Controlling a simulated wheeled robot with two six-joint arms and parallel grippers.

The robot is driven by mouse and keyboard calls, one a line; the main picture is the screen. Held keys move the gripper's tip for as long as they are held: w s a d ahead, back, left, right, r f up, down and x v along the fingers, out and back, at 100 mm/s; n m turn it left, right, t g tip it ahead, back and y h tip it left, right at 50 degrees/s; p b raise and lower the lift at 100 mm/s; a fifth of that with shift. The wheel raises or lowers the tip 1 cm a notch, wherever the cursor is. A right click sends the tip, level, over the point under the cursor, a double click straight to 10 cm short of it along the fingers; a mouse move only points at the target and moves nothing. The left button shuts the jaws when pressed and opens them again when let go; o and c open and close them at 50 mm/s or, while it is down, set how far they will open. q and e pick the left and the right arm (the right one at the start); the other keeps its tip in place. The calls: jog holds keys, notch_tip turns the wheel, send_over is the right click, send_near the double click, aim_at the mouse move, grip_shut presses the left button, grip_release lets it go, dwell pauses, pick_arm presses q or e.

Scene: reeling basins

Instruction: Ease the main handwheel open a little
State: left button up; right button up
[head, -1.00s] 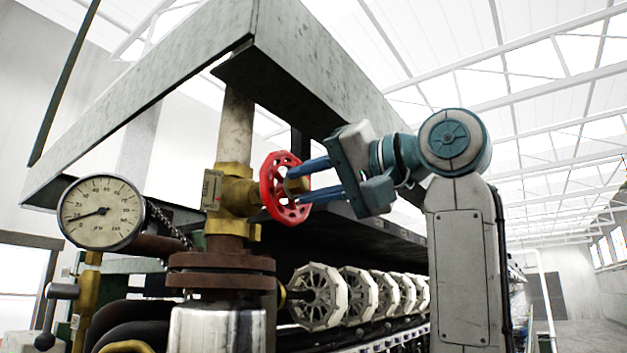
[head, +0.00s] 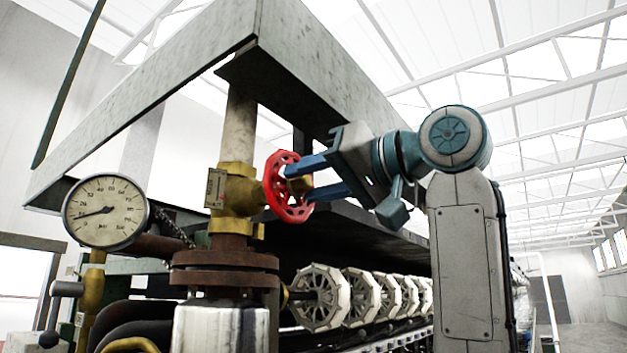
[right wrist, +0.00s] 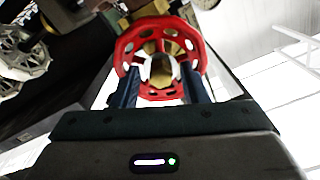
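The main handwheel (head: 288,187) is red with holes in its rim and sits upright on the brass valve (head: 238,190) of a vertical pipe. In the head view my right gripper (head: 301,181) reaches it from the right, its two blue fingers parted at the wheel's face. In the right wrist view the handwheel (right wrist: 160,24) lies straight ahead. The fingertips (right wrist: 160,78) stand inside its outline, either side of the brass hub, with gaps beside the hub. Whether they touch the spokes or rim is unclear. My left gripper is out of view.
A round pressure gauge (head: 105,212) stands left of the valve, its needle pointing left and slightly down. A rusty flange (head: 222,268) sits below. A large grey metal hood (head: 310,75) hangs above. Several pale reels (head: 322,298) line up behind. Open hall lies at right.

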jog(key=shift+s+d, duration=0.15)
jog(key=shift+d, duration=0.1)
jog(key=b+v, duration=0.2)
jog(key=v, duration=0.4)
jog(key=shift+s+d, duration=0.2)
jog(key=shift+a, duration=0.15)
dwell(0.3)
